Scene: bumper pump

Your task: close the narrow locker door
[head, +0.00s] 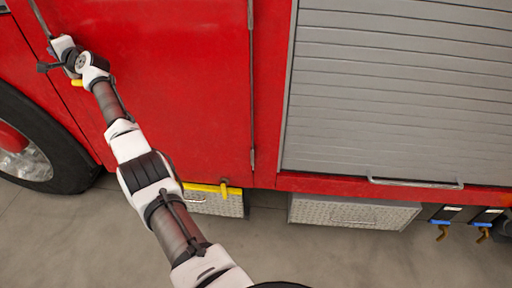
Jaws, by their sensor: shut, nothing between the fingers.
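The narrow locker door (190,80) is a red panel on the side of the fire truck. Hinge strips show along its right edge, and its left edge runs up to the upper left. It looks about flush with the body, but I cannot tell whether a small gap is left. My gripper (42,67) is at the upper left, by the door's left edge, its dark fingers shut and empty. I cannot tell whether it touches the door. A small yellow piece (77,82) shows just below my wrist; part of the door's left edge is hidden by my arm.
A grey roller shutter (400,90) with a bar handle (415,183) fills the right. A front wheel (35,145) is at the left. Metal step boxes (350,213) and a yellow bar (205,188) sit low along the truck. The concrete floor (70,240) in front is clear.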

